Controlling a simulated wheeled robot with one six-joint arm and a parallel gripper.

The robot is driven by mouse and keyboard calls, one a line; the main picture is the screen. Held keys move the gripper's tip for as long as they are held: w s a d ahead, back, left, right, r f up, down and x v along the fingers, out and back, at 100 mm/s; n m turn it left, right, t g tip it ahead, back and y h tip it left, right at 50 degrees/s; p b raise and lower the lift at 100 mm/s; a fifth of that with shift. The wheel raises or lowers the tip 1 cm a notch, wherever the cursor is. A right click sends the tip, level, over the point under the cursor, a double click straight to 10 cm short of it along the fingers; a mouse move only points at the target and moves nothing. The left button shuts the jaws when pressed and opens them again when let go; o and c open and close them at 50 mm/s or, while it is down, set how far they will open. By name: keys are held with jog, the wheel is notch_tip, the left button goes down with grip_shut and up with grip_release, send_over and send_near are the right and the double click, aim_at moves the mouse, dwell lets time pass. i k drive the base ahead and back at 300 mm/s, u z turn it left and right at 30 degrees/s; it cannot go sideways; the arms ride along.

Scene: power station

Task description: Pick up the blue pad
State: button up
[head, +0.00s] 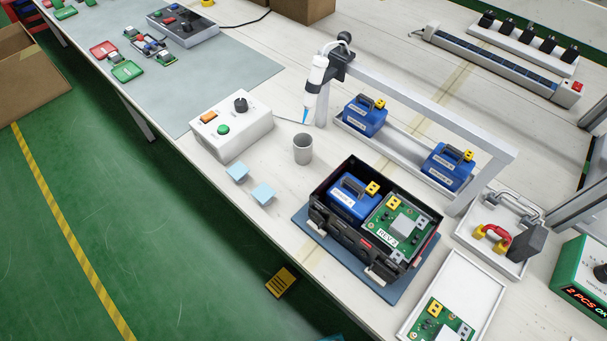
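Two small light blue pads lie on the white workbench near its front edge. One blue pad (237,172) is on the left, below the white control box. The other blue pad (263,193) is a little to the right and nearer the front edge. They are apart from each other, and nothing covers them. My gripper is not in view.
A white control box (231,128) and a grey cup (302,149) stand just behind the pads. A black case (345,228) with a blue module and a green board sits on a dark blue mat (308,228) to the right. Green floor lies in front.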

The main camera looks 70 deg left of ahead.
aim_at(264, 192)
jog(key=u, duration=1.9)
jog(key=k, duration=0.65)
jog(key=u, duration=0.8)
jog(key=i, duration=0.45)
jog(key=u, duration=0.05)
